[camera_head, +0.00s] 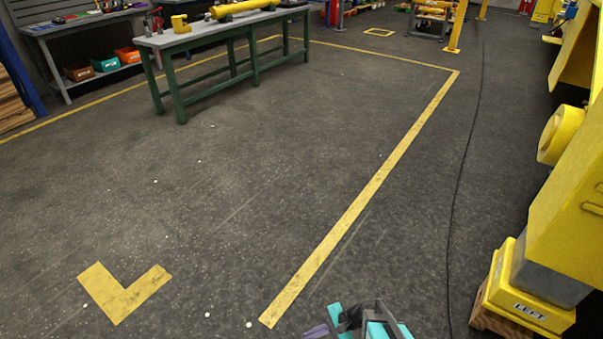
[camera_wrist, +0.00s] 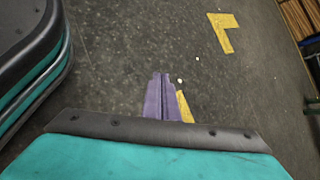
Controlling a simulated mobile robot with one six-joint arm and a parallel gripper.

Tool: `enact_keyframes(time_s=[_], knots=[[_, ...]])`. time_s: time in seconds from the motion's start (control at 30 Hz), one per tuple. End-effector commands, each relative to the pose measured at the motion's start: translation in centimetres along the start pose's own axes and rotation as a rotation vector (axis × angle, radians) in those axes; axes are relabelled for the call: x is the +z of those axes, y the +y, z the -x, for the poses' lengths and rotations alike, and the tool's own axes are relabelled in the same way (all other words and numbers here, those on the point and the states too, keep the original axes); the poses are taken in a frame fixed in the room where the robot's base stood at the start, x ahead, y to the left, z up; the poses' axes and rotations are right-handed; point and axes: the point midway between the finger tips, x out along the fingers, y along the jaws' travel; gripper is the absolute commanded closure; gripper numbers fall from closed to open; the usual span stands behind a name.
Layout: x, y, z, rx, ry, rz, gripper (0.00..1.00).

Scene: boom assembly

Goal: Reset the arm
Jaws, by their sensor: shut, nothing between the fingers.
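My gripper (camera_wrist: 162,78) shows in the wrist view as two purple fingers lying side by side, shut, with nothing between them. They point out over the dark floor. In the head view my gripper (camera_head: 317,331) is at the bottom edge, where only a bit of purple shows beside the teal and black of my arm. Most of the arm is cut off by the frame.
A green-legged workbench (camera_head: 205,33) with yellow parts stands at the back left. A large yellow machine (camera_head: 570,215) stands at the right, with a yellow block marked LEFT (camera_head: 525,308) below it. A black cable (camera_head: 461,180) runs along the floor. The middle floor is clear.

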Motion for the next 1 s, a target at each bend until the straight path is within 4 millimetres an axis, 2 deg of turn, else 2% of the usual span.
enact_keyframes(time_s=[0.03, 0.1, 0.23, 0.37, 0.7, 0.83, 1.0], knots=[[1.7, 1.0, 0.4, 0.058, 0.004, 0.048, 1.0], [2.9, 2.6, 0.6, 0.139, 0.012, 0.113, 1.0], [4.6, 5.6, 1.6, 0.286, 0.027, 0.233, 1.0], [5.3, 8.5, 3.1, 0.427, 0.043, 0.345, 1.0], [4.3, 15.3, 9.1, 0.772, 0.075, 0.594, 1.0], [3.6, 16.9, 11.2, 0.88, 0.072, 0.671, 1.0], [2.8, 17.7, 12.5, 0.953, 0.052, 0.741, 1.0]])
